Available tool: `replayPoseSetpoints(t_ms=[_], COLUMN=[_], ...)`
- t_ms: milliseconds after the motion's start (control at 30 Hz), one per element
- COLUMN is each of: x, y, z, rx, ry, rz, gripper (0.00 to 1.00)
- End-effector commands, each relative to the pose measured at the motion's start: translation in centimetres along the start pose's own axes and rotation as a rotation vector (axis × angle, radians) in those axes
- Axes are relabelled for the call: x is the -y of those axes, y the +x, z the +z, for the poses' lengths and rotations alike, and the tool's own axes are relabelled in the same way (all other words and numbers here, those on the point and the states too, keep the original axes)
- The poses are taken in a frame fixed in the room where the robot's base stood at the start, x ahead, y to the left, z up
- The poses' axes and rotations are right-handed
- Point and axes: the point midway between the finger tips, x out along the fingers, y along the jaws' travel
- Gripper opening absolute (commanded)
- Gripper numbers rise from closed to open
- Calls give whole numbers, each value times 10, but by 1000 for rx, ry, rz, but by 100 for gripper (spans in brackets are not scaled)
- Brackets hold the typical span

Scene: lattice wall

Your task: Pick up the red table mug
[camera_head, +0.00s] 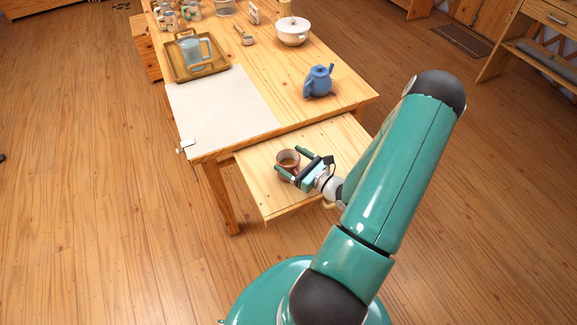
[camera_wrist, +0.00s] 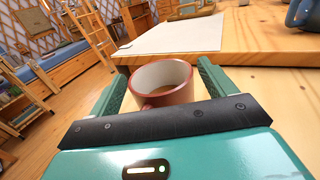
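The red table mug (camera_head: 288,160) is reddish-brown with a pale inside and stands upright on the light wooden pull-out leaf (camera_head: 258,190) at the near end of the table. It also shows in the wrist view (camera_wrist: 165,82), with something brownish inside. My gripper (camera_head: 291,163) is open, its two green fingers on either side of the mug. In the wrist view the left finger (camera_wrist: 110,97) and right finger (camera_wrist: 212,85) flank the mug with small gaps visible. The mug's lower part is hidden behind the gripper's body in the wrist view.
A blue teapot (camera_head: 318,81) stands on the main table behind the leaf. The leaf around the mug is clear.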

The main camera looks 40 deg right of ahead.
Motion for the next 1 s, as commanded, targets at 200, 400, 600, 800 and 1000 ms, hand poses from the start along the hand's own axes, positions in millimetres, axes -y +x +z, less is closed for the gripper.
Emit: replayPoseSetpoints(t_ms=[200,400,600,800,1000], x=[0,0,0,1,2], y=[0,0,0,0,-30], z=[0,0,6,27,67], rx=[0,1,1,2,0], ry=[0,0,-1,-4,-7], rz=[0,0,0,0,-3], gripper=[40,38,38,38,38])
